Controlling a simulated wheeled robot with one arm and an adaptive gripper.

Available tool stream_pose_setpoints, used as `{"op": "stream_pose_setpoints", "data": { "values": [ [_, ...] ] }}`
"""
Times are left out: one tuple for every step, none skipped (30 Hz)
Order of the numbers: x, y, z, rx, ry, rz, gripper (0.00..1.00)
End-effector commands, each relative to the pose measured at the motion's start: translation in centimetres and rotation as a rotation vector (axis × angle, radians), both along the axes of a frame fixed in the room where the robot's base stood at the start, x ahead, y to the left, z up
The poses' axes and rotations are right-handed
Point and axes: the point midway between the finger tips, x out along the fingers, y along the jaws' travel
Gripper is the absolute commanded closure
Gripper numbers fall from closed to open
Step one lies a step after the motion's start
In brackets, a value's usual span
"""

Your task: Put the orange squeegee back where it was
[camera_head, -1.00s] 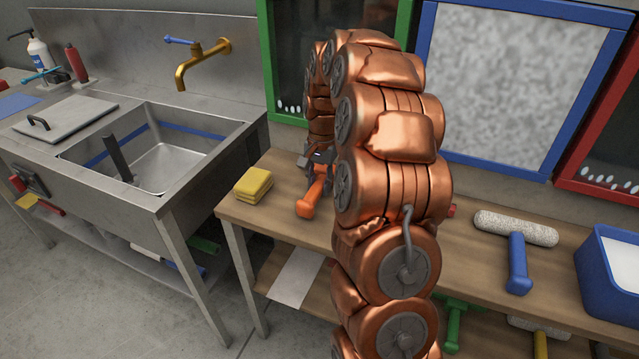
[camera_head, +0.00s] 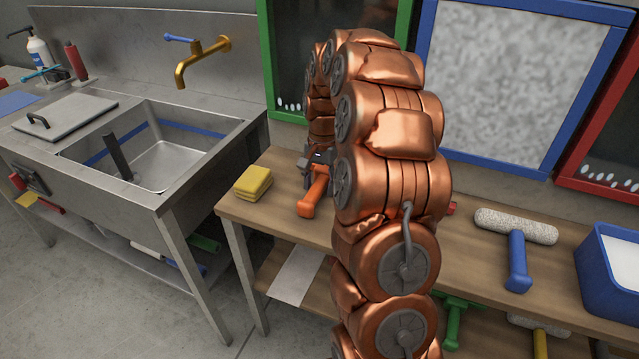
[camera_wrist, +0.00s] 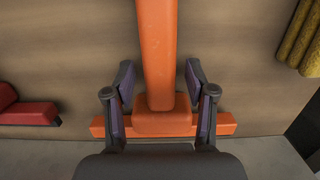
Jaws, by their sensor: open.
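The orange squeegee (camera_head: 313,193) lies on the wooden table, its handle pointing toward the table's front edge in the head view. In the wrist view its handle (camera_wrist: 157,50) runs up the picture from a wider block, and its orange crossbar (camera_wrist: 225,123) lies across below. My gripper (camera_wrist: 160,84) is open, with one finger on each side of the squeegee near where handle and block meet. Gaps show between the fingers and the handle. In the head view my gripper (camera_head: 318,158) is partly hidden by my copper arm, and the squeegee's head is hidden.
Folded yellow cloths or sponges (camera_head: 253,182) lie left of the squeegee. A red item (camera_wrist: 25,112) lies on its other side. A roller with a blue handle (camera_head: 517,262) and a blue bin (camera_head: 600,275) are farther right. A steel sink (camera_head: 165,160) stands left.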

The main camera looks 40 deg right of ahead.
Motion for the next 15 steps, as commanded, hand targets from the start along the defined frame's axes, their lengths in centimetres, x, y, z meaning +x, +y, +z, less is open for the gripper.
{"op": "stream_pose_setpoints", "data": {
  "values": [
    [0.0, 0.0, 0.2, 0.0, 0.0, 0.0, 0.45],
    [0.0, 0.0, 0.4, 0.0, -0.001, 0.0, 0.45],
    [0.1, 0.0, 0.6, -0.001, -0.002, 0.0, 0.45],
    [0.1, -0.1, 0.8, -0.001, -0.002, 0.0, 0.45],
    [0.1, -0.1, 1.1, -0.001, -0.002, 0.0, 0.45],
    [0.1, -0.2, 1.6, -0.001, -0.001, 0.0, 0.45],
    [0.1, -0.2, 2.0, -0.001, -0.001, 0.001, 0.45],
    [0.2, -0.2, 2.5, -0.002, -0.001, 0.001, 0.45],
    [0.3, -0.3, 3.3, -0.003, -0.004, 0.001, 0.45],
    [0.3, -0.4, 3.8, -0.003, -0.004, 0.001, 0.45],
    [0.4, -0.5, 4.4, -0.003, -0.004, 0.0, 0.45],
    [0.4, -0.5, 5.0, -0.002, -0.004, 0.0, 0.45],
    [0.4, -0.6, 5.5, -0.003, -0.004, 0.0, 0.45],
    [0.5, -0.6, 6.0, -0.003, -0.004, 0.0, 0.45],
    [0.4, -0.6, 6.7, -0.002, -0.002, 0.0, 0.45]
  ]
}}
